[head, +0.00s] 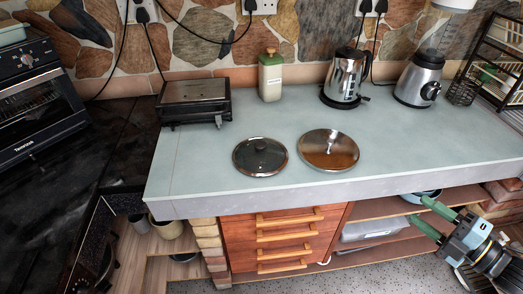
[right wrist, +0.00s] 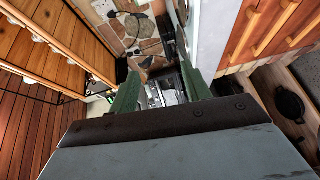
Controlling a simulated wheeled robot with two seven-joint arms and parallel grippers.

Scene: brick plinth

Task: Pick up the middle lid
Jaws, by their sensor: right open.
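Two round lids lie apart on the pale counter (head: 230,200) in the head view. The dark glass lid (head: 260,160) with a small knob is on the left, and the shiny metal lid (head: 328,152) is to its right. I see no third lid, so I cannot tell which one is the middle lid. My right gripper (head: 424,213) is at the lower right, in front of the shelves below the countertop, well away from both lids. Its green fingers are apart and empty; they also show in the right wrist view (right wrist: 160,90). My left gripper is not in view.
The counter's front edge overhangs drawers (head: 285,240) and open shelves. Clear countertop surrounds the lids.

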